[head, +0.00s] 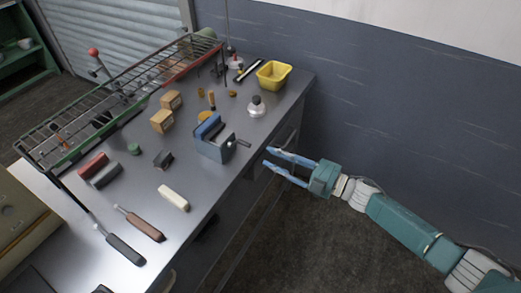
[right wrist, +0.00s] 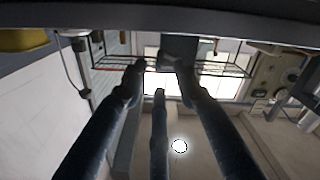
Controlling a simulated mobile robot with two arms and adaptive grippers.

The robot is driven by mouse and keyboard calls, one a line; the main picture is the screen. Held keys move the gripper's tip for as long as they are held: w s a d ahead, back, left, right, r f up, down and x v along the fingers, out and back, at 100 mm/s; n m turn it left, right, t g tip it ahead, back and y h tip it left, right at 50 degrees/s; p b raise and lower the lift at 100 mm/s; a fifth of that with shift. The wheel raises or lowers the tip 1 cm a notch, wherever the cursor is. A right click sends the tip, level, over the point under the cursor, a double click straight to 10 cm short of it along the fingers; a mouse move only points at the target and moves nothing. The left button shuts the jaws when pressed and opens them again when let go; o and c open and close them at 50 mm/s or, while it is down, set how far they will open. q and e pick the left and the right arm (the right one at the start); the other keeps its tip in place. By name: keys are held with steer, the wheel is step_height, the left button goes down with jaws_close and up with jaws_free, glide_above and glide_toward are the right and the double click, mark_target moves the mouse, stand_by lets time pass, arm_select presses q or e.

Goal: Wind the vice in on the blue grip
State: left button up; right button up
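The vice (head: 214,148) is a grey-blue block at the right edge of the bench. Its dark crank handle (head: 242,143) sticks out on the right. The blue grip (head: 207,126) appears as a blue piece at the top of the vice; I cannot tell how tightly the jaws sit on it. My right gripper (head: 268,159) is open and empty, just right of the handle and apart from it, beyond the bench edge. In the right wrist view its dark fingers (right wrist: 158,82) are spread, with a dark block between their tips that I cannot identify for sure. My left gripper is not in view.
The bench (head: 205,188) holds files (head: 125,249), a cream block (head: 173,197), cardboard boxes (head: 162,121), a white-topped container (head: 256,107) and a yellow bin (head: 273,75). A wire rack (head: 100,105) stands along the far left side. The floor right of the bench is clear.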

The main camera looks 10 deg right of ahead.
steer(key=shift+v, duration=1.35)
steer(key=s+d+f+m+t+h, duration=0.1)
steer(key=d+f+m+h, duration=0.35)
steer(key=f, duration=0.75)
steer(key=s+d+f+m+t+h, duration=0.15)
steer(key=d+f+m+h, duration=0.3)
steer(key=f, duration=0.75)
steer(key=s+d+f+m+g+h, duration=0.2)
steer(key=s+d+f+g+h, duration=0.1)
steer(key=s+f, duration=0.6)
steer(key=s+d+f+m+g+h+b, duration=0.1)
steer(key=s+d+f+m+g+h, duration=0.15)
steer(key=s+f, duration=1.05)
steer(key=s+a+f+g, duration=0.1)
steer(key=s+f+g, duration=0.1)
steer(key=s, duration=0.6)
steer(key=s+a+f+m+g, duration=0.1)
steer(key=s+f+g, duration=0.1)
steer(key=s, duration=0.7)
steer(key=s+a+f+g, duration=0.1)
steer(key=s+f+g, duration=0.1)
steer(key=s, duration=0.6)
steer(key=shift+s+a+f+g, duration=0.3)
steer(key=shift+s+a+f, duration=0.05)
steer(key=shift+f, duration=0.1)
